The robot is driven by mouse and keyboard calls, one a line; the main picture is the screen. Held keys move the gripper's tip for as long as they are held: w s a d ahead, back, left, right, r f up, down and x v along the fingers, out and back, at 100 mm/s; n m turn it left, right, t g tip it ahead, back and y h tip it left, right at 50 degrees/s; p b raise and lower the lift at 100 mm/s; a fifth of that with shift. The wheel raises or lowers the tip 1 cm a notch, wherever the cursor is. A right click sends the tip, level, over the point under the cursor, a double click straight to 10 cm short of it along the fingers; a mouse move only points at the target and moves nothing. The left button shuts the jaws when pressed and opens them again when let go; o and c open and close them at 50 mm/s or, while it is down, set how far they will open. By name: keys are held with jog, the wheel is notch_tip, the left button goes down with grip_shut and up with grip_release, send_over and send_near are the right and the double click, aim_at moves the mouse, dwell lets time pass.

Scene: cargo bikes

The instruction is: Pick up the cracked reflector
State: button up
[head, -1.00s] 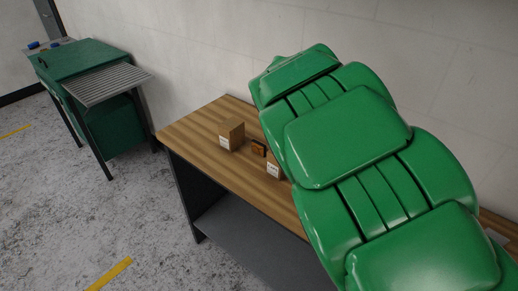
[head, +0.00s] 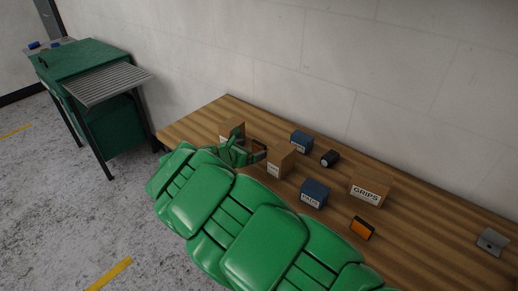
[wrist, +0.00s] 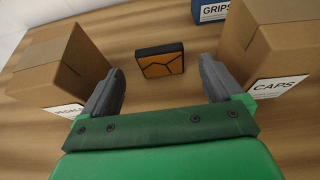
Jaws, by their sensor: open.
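The cracked reflector (wrist: 160,64), an orange plate with dark crack lines in a black frame, stands on the wooden bench in the wrist view. My gripper (wrist: 160,80) is open and empty, with its two grey fingers pointing at the reflector from either side of its near front. The reflector looks just beyond the fingertips. In the head view my gripper (head: 257,151) is low over the bench between two cardboard boxes, and it largely hides the reflector there. A second orange reflector (head: 362,229) lies further right on the bench; no crack shows on it at this size.
A cardboard box (wrist: 58,62) stands close left of the fingers and the CAPS box (wrist: 266,50) close right. A blue box (wrist: 210,10) is behind.

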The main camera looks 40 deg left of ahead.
aim_at(258, 144)
jog(key=shift+x, duration=3.55)
jog(key=shift+r, duration=0.1)
jog(key=c, duration=1)
jog(key=shift+r, duration=0.6)
notch_tip(258, 144, up, 2)
jog(key=shift+d+r, duration=0.1)
jog(key=shift+s+d+r, duration=2.3)
jog(key=shift+d+r, duration=0.1)
jog(key=shift+d, duration=0.15)
jog(key=shift+s+d+r, duration=2.35)
jog(key=shift+d+r, duration=0.05)
jog(key=shift+d, duration=0.2)
